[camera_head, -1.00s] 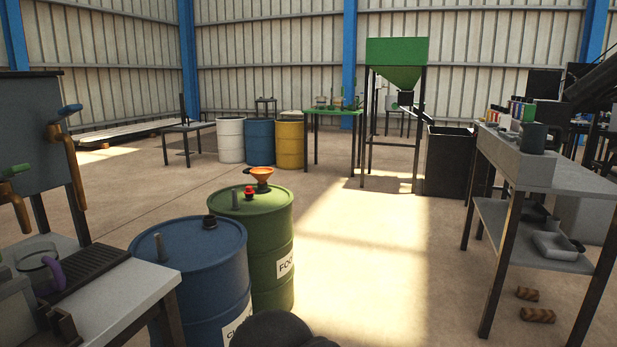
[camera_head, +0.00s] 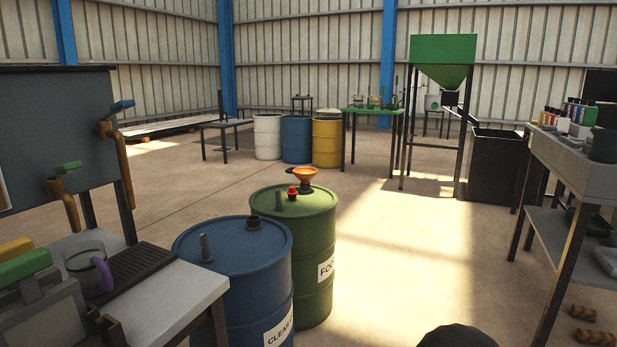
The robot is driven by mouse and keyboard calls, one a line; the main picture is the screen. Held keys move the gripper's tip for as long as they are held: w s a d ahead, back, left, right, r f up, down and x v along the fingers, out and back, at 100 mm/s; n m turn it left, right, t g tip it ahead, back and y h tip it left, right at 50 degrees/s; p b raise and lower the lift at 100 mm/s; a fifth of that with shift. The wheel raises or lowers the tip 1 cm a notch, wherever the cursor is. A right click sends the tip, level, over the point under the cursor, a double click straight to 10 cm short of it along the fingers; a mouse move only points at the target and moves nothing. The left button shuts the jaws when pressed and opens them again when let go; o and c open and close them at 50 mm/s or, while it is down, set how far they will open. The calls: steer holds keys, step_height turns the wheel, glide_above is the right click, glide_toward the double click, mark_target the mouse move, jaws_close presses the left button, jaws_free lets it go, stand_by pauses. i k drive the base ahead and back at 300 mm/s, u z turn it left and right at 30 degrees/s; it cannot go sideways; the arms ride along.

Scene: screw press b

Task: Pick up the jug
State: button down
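The jug (camera_head: 84,264) is a clear, see-through vessel with a purple handle on its right side. It stands upright on the pale table (camera_head: 175,300) at the lower left, beside a dark ribbed grate (camera_head: 140,267). A machine part with green and yellow levers stands close on its left. My gripper is not in view. Only a dark rounded shape, which seems to be part of my arm, shows at the bottom edge, right of centre, well away from the jug.
A blue drum (camera_head: 235,262) and a green drum (camera_head: 305,245) with an orange funnel (camera_head: 305,177) stand just right of the table. A workbench (camera_head: 570,160) stands at the right. Open floor (camera_head: 420,245) lies between.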

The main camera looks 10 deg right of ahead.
mark_target(87, 261)
steer(key=z, duration=1.4)
steer(key=k, duration=0.95)
steer(key=u, duration=1.6)
